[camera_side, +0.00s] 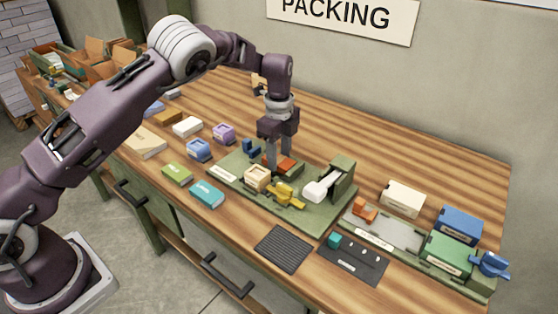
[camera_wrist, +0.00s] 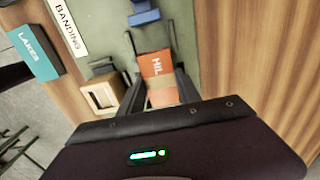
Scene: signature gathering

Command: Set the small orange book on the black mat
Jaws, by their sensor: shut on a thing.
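The small orange book (camera_side: 288,165) is at the green banding board (camera_side: 232,181), between the fingers of my gripper (camera_side: 278,168). In the wrist view the orange book (camera_wrist: 155,66) shows the letters "HIL" and a tan band across its near part. My gripper points down and is shut on the book; I cannot tell whether the book still touches the board. The black ribbed mat (camera_side: 283,249) lies flat and empty near the table's front edge, in front of the board.
A wooden block (camera_side: 257,178), a yellow tool (camera_side: 288,197) and a green stand with a white lever (camera_side: 330,183) are on the board near the book. A dark panel (camera_side: 353,264) with a teal block lies right of the mat. Several books lie at left.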

